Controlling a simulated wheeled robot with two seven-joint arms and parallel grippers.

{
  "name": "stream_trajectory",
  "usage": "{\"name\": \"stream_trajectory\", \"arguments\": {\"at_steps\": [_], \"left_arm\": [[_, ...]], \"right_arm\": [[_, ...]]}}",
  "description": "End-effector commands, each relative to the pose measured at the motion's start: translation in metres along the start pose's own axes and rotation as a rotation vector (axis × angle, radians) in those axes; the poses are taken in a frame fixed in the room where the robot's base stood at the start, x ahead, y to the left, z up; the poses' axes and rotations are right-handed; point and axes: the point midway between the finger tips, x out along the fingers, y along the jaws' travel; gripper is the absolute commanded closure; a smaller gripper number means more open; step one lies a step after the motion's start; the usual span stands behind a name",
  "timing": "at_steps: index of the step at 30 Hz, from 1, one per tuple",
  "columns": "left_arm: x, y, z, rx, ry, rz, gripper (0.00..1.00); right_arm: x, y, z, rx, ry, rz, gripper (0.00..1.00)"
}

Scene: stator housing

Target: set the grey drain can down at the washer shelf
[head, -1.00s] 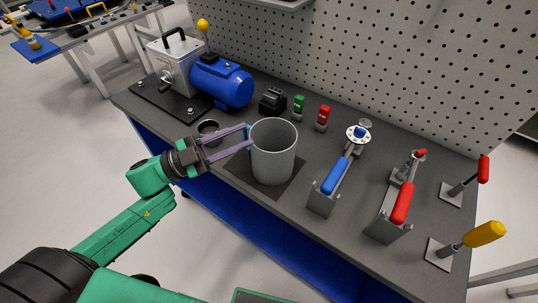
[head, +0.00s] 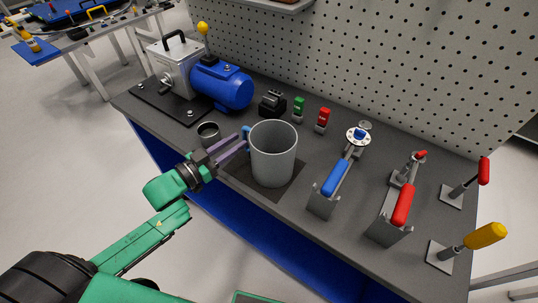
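The grey drain can (head: 274,155) stands upright on a dark square mat (head: 290,186) on the grey workbench. Its handle (head: 248,138) points left toward my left gripper. My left gripper (head: 241,144) is just left of the can, its two purple fingers apart and nothing seen between them. The fingertips are close to the handle, and a small gap seems to separate them. My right gripper is not in view. I cannot tell which surface is the washer shelf.
A blue motor (head: 222,84) is at the back left. A blue-handled clamp (head: 334,180) and red-handled clamp (head: 402,205) stand right of the can. A pegboard (head: 400,60) closes the back.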

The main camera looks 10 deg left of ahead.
Motion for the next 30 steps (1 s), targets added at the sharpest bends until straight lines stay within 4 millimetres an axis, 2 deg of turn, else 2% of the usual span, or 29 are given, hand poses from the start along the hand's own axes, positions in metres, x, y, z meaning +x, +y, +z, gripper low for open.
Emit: {"name": "stream_trajectory", "arguments": {"at_steps": [3,6,13,14,15,16,30], "left_arm": [[0.023,0.001,-0.004,0.003,0.005,-0.001,0.68],[0.035,0.001,-0.002,0.002,0.003,-0.001,0.68],[0.038,0.002,0.000,0.002,0.000,0.000,0.68],[0.038,0.002,0.000,0.002,0.000,0.000,0.76],[0.038,0.002,0.000,0.002,0.001,0.000,0.91],[0.038,0.002,0.000,0.002,0.001,0.000,1.00],[0.037,0.002,0.000,0.002,0.001,0.000,1.00]], "right_arm": [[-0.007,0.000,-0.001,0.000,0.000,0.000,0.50],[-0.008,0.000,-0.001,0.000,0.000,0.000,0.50],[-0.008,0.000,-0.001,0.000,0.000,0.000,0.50],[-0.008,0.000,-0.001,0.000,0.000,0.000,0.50],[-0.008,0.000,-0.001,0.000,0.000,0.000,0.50],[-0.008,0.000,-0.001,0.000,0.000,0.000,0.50],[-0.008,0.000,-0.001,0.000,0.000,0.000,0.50]]}}
